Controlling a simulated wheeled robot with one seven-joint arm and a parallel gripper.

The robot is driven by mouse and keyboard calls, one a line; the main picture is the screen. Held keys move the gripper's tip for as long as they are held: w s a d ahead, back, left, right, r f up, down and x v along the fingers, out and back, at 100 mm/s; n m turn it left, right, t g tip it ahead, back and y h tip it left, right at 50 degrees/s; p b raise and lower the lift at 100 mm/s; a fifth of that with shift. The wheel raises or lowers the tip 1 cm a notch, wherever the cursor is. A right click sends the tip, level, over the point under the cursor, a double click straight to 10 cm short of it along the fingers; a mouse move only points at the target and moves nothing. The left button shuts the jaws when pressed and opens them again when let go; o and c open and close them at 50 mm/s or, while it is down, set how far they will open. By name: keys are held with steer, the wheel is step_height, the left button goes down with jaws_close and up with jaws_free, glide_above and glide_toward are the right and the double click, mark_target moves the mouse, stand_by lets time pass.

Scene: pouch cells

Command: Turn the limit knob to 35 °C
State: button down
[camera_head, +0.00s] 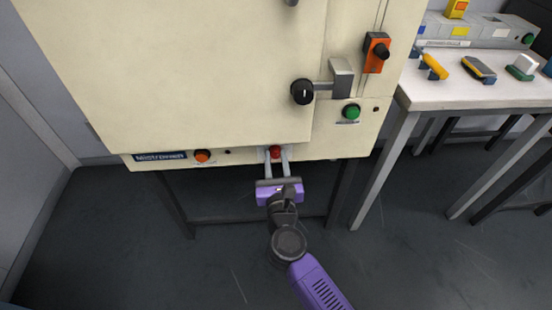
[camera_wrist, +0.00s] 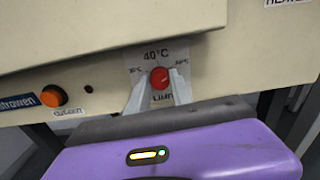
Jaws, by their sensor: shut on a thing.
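The limit knob (camera_wrist: 160,78) is a small red dial low on the cream oven's front panel. It sits on a grey scale plate (camera_wrist: 148,57) with "40°C" printed at the top and smaller marks on both sides. In the head view the knob (camera_head: 275,151) shows at the oven's bottom edge. My purple gripper (camera_head: 276,158) reaches up to it from below. Its two pale fingers (camera_wrist: 157,88) stand on either side of the knob and are shut on it. The fingers cover part of the lower lettering. The knob's exact setting is too small to read surely.
The cream oven (camera_head: 200,70) stands on a dark frame. An orange button (camera_head: 202,156) is left of the knob; a green button (camera_head: 351,111) and a black door handle knob (camera_head: 302,92) are above right. A white table (camera_head: 470,90) with tools stands at the right. The floor below is clear.

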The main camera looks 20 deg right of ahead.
steer(key=shift+r+p, duration=0.1)
steer(key=shift+p, duration=0.2)
steer(key=shift+r+n+p, duration=0.1)
steer(key=shift+n+p, duration=0.75)
steer(key=shift+n, duration=0.25)
steer(key=n+p, duration=0.3)
steer(key=n, duration=0.1)
steer(key=n+p, duration=0.3)
steer(key=n, duration=0.1)
steer(key=n+p, duration=0.2)
steer(key=n, duration=0.1)
steer(key=shift+a+n, duration=0.1)
steer(key=shift+n, duration=0.3)
steer(key=n+p, duration=0.3)
steer(key=n, duration=0.2)
steer(key=shift+f, duration=0.2)
steer(key=shift+f+n+p, duration=0.1)
steer(key=shift+n+p, duration=0.9)
steer(key=shift+n, duration=1.5)
